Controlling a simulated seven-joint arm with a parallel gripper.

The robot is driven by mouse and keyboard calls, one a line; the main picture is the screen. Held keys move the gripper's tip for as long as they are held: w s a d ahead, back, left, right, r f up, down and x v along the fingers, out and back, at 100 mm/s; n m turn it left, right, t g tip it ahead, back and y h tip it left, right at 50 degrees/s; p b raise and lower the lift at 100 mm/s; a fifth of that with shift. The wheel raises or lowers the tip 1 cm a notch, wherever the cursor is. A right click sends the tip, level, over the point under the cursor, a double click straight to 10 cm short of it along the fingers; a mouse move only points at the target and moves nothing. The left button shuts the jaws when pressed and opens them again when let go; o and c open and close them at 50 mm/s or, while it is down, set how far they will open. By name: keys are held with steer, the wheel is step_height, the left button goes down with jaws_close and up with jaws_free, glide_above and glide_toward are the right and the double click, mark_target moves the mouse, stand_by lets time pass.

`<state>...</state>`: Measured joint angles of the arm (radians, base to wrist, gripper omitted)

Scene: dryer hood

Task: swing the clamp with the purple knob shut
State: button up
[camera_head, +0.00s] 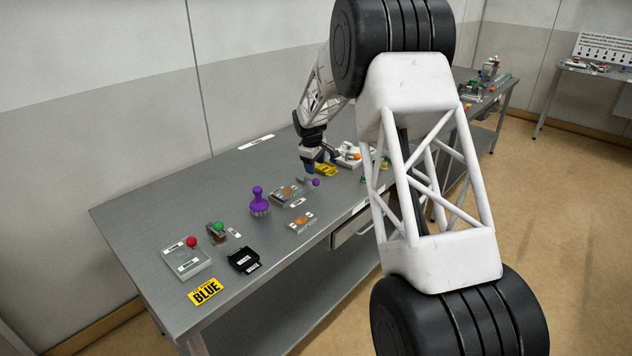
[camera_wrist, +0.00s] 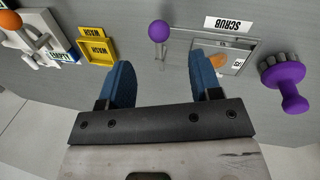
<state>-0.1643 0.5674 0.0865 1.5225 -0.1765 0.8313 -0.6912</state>
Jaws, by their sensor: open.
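The purple knob (camera_head: 316,183) is a small ball on a thin grey stem at the table's middle, right of a clear-topped box (camera_head: 284,195). In the wrist view the knob (camera_wrist: 158,31) stands beyond the fingertips, between them across the picture. A metal bar runs from near it toward the clear-topped box (camera_wrist: 240,66) with an orange disc under the SCRUB label. Whether the clamp touches the box is unclear. My gripper (camera_wrist: 163,75) is open and empty, its blue fingers pointing toward the knob. In the head view my gripper (camera_head: 310,168) is just above and behind the knob, partly hidden.
A purple knobbed tool (camera_head: 259,203) stands left of the box; it shows at right in the wrist view (camera_wrist: 284,82). A yellow WASH tray (camera_head: 326,170) and a white device with an orange knob (camera_wrist: 11,20) lie on the other side. Red and green knobs stand farther left.

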mark_target(316, 179)
steer(key=shift+w+a+f, duration=0.15)
steer(key=shift+w+f, duration=0.3)
steer(key=shift+w+d+f, duration=0.15)
steer(key=shift+w+f, duration=0.05)
steer(key=shift+f, duration=1.05)
steer(key=shift+w+d+f, duration=0.1)
steer(key=shift+w+f, duration=0.1)
steer(key=shift+f, duration=1.1)
steer(key=shift+w+d+f, duration=0.15)
steer(key=shift+w+f, duration=0.05)
steer(key=shift+f, duration=1.05)
jaws_close()
